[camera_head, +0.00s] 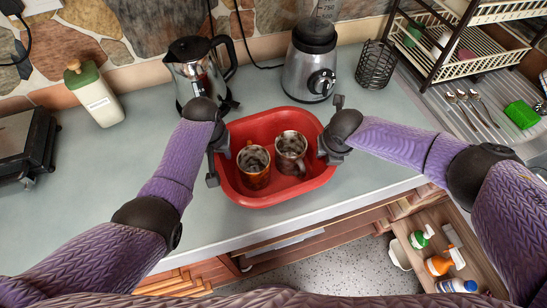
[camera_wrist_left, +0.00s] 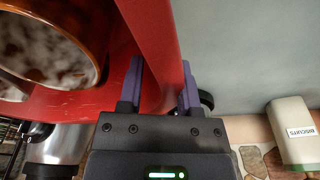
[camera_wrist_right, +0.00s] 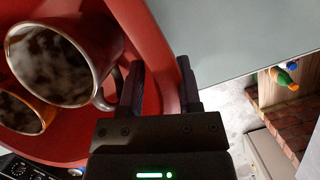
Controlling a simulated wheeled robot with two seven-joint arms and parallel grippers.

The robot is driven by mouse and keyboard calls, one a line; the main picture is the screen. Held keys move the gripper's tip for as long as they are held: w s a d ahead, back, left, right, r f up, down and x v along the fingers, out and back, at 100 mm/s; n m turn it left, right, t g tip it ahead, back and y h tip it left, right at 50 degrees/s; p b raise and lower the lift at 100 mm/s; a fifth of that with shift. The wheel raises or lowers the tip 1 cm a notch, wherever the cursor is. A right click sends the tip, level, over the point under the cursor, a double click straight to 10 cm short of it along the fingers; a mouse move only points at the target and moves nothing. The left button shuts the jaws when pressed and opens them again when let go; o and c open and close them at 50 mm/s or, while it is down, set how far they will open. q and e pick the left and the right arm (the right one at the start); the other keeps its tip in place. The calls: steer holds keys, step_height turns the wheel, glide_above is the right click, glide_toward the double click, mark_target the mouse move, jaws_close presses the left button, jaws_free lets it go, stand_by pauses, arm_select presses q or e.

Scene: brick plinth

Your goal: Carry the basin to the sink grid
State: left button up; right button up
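The red basin (camera_head: 235,188) is on or just above the grey counter, near its front edge; I cannot tell if its bottom touches. Two steaming mugs stand upright in it: an orange-brown mug (camera_head: 254,177) and a grey-brown mug (camera_head: 291,163). My left gripper (camera_wrist_left: 160,88) is shut on the basin's left rim, one finger on each side of the wall. My right gripper (camera_wrist_right: 162,90) is shut on the right rim the same way, beside the grey-brown mug's handle. The ridged metal sink grid (camera_head: 460,115) is at the right, with several spoons on it.
A kettle (camera_head: 198,75) and a blender (camera_head: 310,70) stand behind the basin. A wire holder (camera_head: 376,65) and a dish rack (camera_head: 460,50) are back right. A green sponge (camera_head: 522,114) lies far right. An open drawer (camera_head: 440,235) with bottles is below.

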arm_select(q)
jaws_close()
arm_select(e)
jaws_close()
